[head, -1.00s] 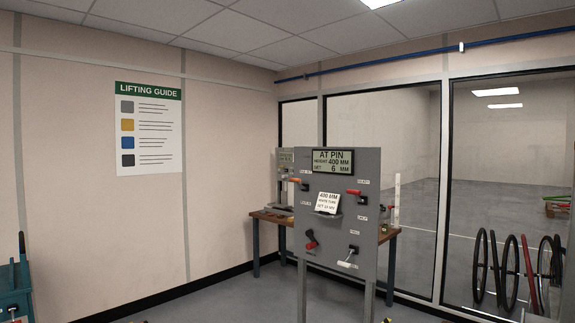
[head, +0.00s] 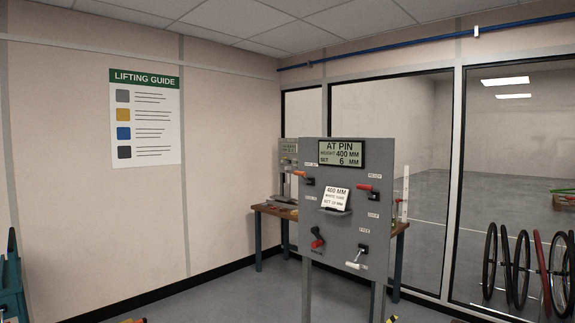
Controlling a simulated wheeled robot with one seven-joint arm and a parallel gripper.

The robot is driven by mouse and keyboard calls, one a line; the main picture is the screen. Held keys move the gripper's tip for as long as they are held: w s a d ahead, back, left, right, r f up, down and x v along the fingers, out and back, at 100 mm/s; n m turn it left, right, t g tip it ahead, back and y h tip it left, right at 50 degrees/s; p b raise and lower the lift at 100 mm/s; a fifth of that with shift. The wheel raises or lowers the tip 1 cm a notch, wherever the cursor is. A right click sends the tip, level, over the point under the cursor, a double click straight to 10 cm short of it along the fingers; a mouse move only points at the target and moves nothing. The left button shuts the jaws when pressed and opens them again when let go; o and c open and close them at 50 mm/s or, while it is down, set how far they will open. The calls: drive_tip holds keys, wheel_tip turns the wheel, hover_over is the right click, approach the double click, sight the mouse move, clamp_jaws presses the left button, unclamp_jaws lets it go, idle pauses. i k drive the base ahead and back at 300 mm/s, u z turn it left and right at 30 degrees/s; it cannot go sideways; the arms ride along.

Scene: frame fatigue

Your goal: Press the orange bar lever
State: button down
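The grey control panel (head: 338,235) stands on two legs a little right of centre in the head view. An orange bar lever (head: 300,174) sticks out at its upper left, roughly level, with a dark mount at its right end. A red-orange lever (head: 366,187) sits at the upper right. A red-tipped lever (head: 317,242) is at the lower left and a white-handled lever (head: 356,264) at the lower right. A display (head: 341,154) on top reads AT PIN, height 400 MM, set 6 MM. My gripper does not show in this view.
A wooden workbench (head: 270,210) with equipment stands behind the panel. Glazed partitions run along the right, with several wheels (head: 520,265) beyond. A teal object (head: 11,278) is at the left edge. Small yellow-and-black parts show at the bottom edge.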

sight(303, 174)
drive_tip(key=u, duration=0.1)
drive_tip(key=i, duration=3.2)
